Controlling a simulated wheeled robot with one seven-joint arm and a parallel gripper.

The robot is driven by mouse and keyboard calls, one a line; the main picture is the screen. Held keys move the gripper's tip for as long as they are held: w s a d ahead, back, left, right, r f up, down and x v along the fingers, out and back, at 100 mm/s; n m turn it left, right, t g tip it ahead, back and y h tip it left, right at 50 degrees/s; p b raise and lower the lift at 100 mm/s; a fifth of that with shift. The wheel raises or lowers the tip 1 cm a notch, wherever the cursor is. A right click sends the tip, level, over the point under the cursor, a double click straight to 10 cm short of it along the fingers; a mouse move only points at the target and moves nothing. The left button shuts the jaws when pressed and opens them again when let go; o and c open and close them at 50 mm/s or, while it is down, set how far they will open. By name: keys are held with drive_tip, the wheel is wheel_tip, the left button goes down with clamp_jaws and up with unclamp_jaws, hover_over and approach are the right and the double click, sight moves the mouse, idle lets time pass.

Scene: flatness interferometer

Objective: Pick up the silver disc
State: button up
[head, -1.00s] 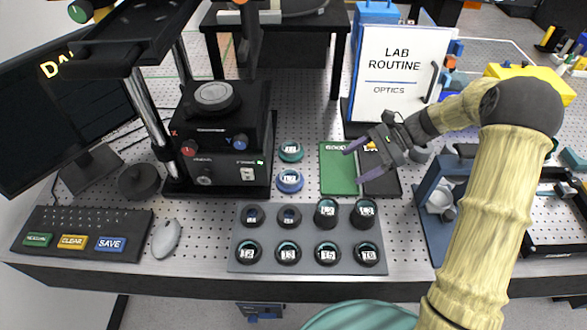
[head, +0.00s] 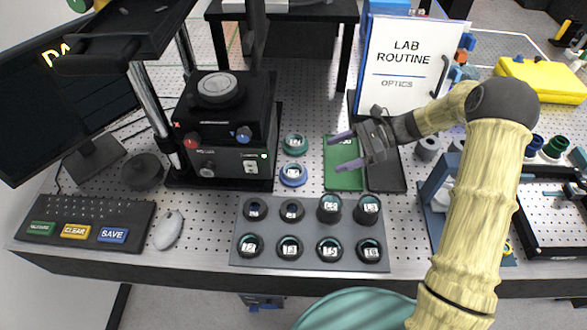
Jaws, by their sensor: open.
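A round silver-grey disc (head: 217,86) lies flat on top of the black instrument (head: 228,160) at the left, under its raised black head. My gripper (head: 337,152) is open and empty, its two purple fingers pointing left. It is over the green pad (head: 343,181), to the right of and apart from the disc. My gripper and wrist hide part of the green pad and the black pad (head: 391,181) beside it.
A green ring (head: 295,144) and a blue ring (head: 293,175) lie between instrument and pads. A grey rack (head: 310,252) holds several lens cells in front. A white "LAB ROUTINE" binder (head: 407,62) stands behind. Keyboard (head: 85,222) and mouse (head: 168,231) are front left.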

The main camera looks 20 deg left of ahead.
drive_tip(key=p, duration=0.1)
approach(297, 169)
drive_tip(key=x, duration=0.3)
drive_tip(key=shift+s+a+f, duration=0.15)
drive_tip(key=shift+a+f, duration=0.05)
drive_tip(key=shift+a, duration=0.1)
drive_tip(key=p+x, duration=0.1)
drive_tip(key=x, duration=0.3)
drive_tip(key=shift+s+a+r+p, duration=0.1)
drive_tip(key=shift+r+p, duration=0.05)
drive_tip(key=shift+p, duration=0.25)
drive_tip(key=shift+s+a+f, duration=0.15)
drive_tip(key=shift+a+f, duration=0.15)
drive_tip(key=shift+a, duration=0.15)
drive_tip(key=shift+c, duration=0.3)
drive_tip(key=c, duration=1)
